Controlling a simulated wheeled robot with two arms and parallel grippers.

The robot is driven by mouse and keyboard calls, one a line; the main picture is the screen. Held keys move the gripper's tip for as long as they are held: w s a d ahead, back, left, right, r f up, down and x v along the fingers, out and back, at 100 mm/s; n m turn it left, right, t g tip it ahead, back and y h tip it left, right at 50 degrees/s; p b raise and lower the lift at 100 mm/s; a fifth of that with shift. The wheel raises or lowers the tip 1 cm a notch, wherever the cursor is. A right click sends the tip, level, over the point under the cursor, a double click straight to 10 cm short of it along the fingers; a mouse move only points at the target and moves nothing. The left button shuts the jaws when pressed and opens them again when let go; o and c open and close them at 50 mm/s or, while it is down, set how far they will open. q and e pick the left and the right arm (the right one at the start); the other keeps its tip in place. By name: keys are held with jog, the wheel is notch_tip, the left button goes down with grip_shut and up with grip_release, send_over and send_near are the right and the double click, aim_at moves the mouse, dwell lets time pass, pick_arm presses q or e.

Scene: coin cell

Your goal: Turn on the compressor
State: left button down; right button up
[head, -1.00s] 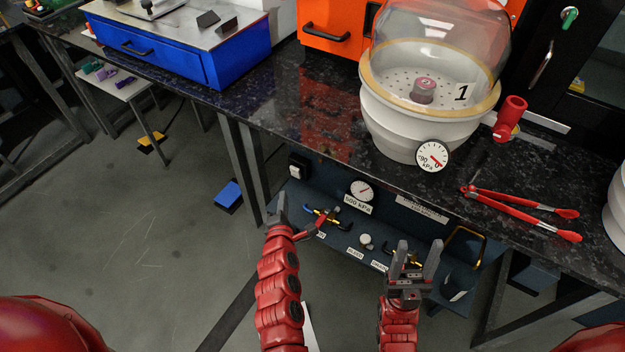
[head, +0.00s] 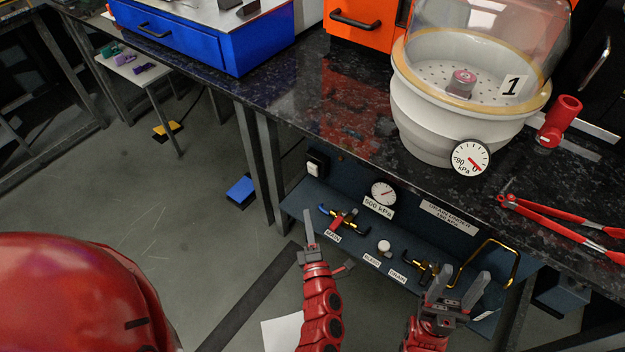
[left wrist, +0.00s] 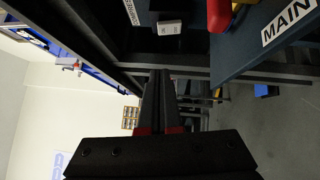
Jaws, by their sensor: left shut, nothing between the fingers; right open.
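The blue panel (head: 300,200) under the bench carries a small black and white switch (head: 315,163) at its left end; the left wrist view shows a white switch block (left wrist: 168,27) beside a partly cut-off label (left wrist: 131,12). My left gripper (head: 308,225) is shut and empty, apart from the switch and below it in the head view. In the left wrist view its closed fingers (left wrist: 158,78) point up the picture, below the switch block. My right gripper (head: 453,290) is open and empty near the panel's right part, by the DRAIN valve (head: 425,272).
The panel also holds a 500 kPa gauge (head: 384,193), a MAIN valve (head: 345,219) and a BLEED knob (head: 384,246). A brass hoop (head: 512,258) stands out at its right. The dark bench edge overhangs above; table legs (head: 258,165) stand left. A white domed vessel (head: 440,120) is on the bench.

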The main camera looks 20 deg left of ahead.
pick_arm(q)
send_near(310, 166)
jog(key=w+a, duration=0.1)
jog(key=a, duration=0.3)
jog(key=w, duration=0.3)
jog(key=w+d, duration=0.1)
jog(key=shift+w+d+r+b, duration=0.1)
jog(key=shift+w+r+b, duration=0.05)
jog(key=shift+r+b, duration=0.2)
jog(key=shift+r, duration=0.1)
jog(key=r+p, duration=0.1)
jog(key=p, duration=0.2)
jog(key=shift+w+r+m+g, duration=0.1)
jog(key=shift+w+m+g, duration=0.2)
jog(key=shift+w, duration=0.05)
jog(key=shift+d+f+b, duration=0.1)
jog(key=shift+f+b, duration=0.25)
jog(key=shift+f, duration=0.05)
jog(key=shift+s, duration=0.1)
